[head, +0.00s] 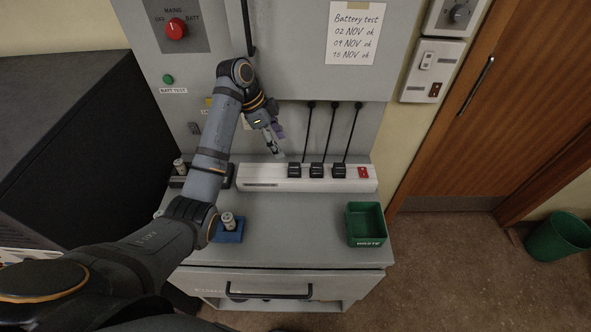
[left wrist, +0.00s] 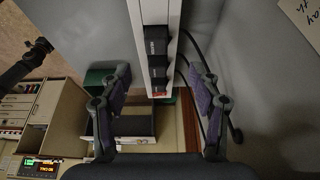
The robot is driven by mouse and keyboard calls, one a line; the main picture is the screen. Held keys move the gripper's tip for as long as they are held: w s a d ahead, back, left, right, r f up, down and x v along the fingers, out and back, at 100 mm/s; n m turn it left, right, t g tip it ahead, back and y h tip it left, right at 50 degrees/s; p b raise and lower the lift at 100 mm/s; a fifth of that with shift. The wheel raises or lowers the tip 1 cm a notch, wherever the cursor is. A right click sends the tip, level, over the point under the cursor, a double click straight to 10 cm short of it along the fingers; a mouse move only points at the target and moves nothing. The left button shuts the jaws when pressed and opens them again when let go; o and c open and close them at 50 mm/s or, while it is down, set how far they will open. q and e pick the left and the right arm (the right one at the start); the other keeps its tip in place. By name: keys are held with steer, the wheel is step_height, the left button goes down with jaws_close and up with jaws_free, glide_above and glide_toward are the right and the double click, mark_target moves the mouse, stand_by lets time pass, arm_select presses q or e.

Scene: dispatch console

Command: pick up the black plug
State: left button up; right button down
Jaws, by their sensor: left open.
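Three black plugs sit in a row in the white power strip (head: 262,184): a left one (head: 294,171), a middle one (head: 317,171) and a right one (head: 340,171). Each has a black cord rising behind it. My left gripper (head: 276,150) is open and empty, above the strip and just left of the left plug, apart from it. In the left wrist view, the strip (left wrist: 174,18) runs between the spread fingers, with a large near black plug (left wrist: 156,42) and smaller ones beyond it. The plug labels are too small to read. My right gripper does not show clearly.
A green bin (head: 366,224) stands on the ledge at right. A blue holder (head: 229,236) with a pale cylinder is at left. A red switch (head: 363,173) ends the strip. The cabinet panel rises behind. The ledge's middle is clear.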

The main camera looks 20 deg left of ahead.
mark_target(293, 166)
arm_select(q)
steer(key=b+x, duration=0.3)
steer(key=x, duration=0.1)
steer(key=shift+a+f, duration=0.15)
steer(key=shift+w+d+f, duration=0.1)
steer(key=shift+d+f, duration=0.3)
steer(key=x, duration=0.3)
steer(key=shift+s+d+f+p, duration=0.25)
steer(key=shift+d+p, duration=0.05)
steer(key=shift+p, duration=0.1)
steer(key=shift+d+f, duration=0.1)
steer(key=shift+f, duration=0.35)
steer(key=c, duration=1.3)
steer(key=shift+o, duration=0.2)
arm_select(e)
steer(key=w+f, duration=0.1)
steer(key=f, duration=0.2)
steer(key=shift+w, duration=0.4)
arm_select(q)
steer(key=shift+w, duration=0.1)
